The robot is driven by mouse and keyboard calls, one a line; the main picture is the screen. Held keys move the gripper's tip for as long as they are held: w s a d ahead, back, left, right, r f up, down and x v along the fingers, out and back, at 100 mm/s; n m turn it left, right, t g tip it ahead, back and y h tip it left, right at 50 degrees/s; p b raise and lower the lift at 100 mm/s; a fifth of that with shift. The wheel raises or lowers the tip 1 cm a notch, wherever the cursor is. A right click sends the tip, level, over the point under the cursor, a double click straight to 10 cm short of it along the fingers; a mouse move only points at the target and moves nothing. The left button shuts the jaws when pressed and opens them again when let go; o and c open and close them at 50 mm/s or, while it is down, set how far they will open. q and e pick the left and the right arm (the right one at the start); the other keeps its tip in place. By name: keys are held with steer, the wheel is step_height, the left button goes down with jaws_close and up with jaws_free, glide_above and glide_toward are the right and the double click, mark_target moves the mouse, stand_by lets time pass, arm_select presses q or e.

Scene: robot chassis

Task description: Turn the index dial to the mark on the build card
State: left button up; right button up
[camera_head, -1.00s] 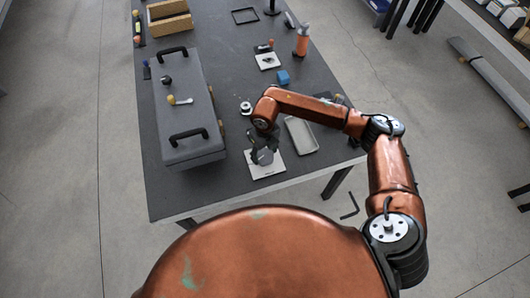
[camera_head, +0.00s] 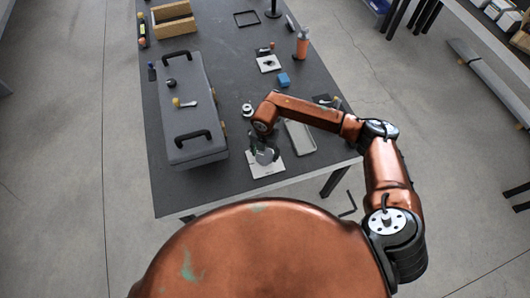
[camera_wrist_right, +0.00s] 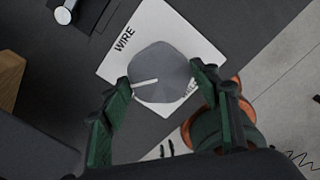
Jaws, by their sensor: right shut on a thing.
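A grey, many-sided dial (camera_wrist_right: 168,88) sits on a white plate (camera_wrist_right: 176,24) printed with "WIRE" and, partly hidden, "WELD". A pale pointer line on the dial points left in the right wrist view. The dial (camera_head: 265,157) and its plate (camera_head: 272,168) also show near the table's front edge in the head view. My right gripper (camera_wrist_right: 160,72) is shut on the dial, with one green-padded finger on each side. In the head view, my right gripper (camera_head: 263,146) hides part of the dial. I cannot tell which item is the build card. My left gripper is not in view.
A large grey case (camera_head: 187,125) with two black handles stands left of the plate. A grey tray (camera_head: 299,136) lies right of it, and a small round part (camera_head: 247,109) behind. A blue block (camera_head: 284,79) and another white plate (camera_head: 268,63) lie farther back.

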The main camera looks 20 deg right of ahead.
steer(key=m+p, duration=0.1)
steer(key=m, duration=0.1)
steer(key=m+p, duration=0.2)
steer(key=m, duration=0.1)
steer(key=shift+w+r+m, duration=0.15)
steer(key=shift+r+m, duration=0.1)
steer(key=shift+m, duration=0.05)
steer(key=m+p, duration=0.3)
steer(key=m, duration=0.1)
steer(key=shift+f+m, duration=0.1)
steer(key=shift+m, duration=0.3)
steer(key=o, duration=1.2)
steer(key=shift+f, duration=0.1)
steer(key=shift+c, duration=0.2)
